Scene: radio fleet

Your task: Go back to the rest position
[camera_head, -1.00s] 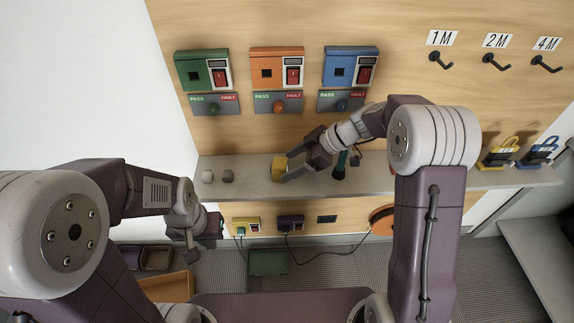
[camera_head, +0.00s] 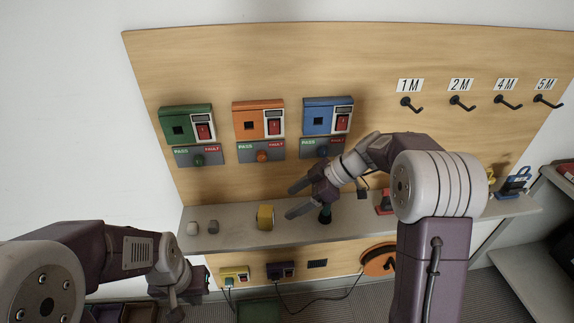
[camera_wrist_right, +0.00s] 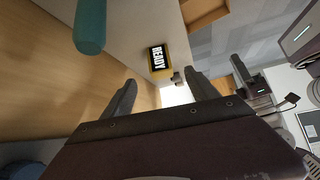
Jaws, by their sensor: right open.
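My right gripper (camera_head: 289,201) is open and empty, in front of the panel below the blue unit. Its two fingers also show spread apart in the right wrist view (camera_wrist_right: 160,92). A yellow block (camera_head: 265,217) stands on the shelf just left of and below the fingers, apart from them. In the right wrist view the block reads READY (camera_wrist_right: 158,60). My left gripper (camera_head: 186,285) hangs low at the left, in front of the shelf's lower edge. Its fingers are too unclear to tell if they are open.
Green (camera_head: 186,124), orange (camera_head: 259,119) and blue (camera_head: 328,115) units hang on the wooden panel. A grey shelf (camera_head: 232,232) runs below, with two small blocks at its left end. Labelled hooks (camera_head: 460,101) are at right. An orange reel (camera_head: 377,262) hangs under the shelf.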

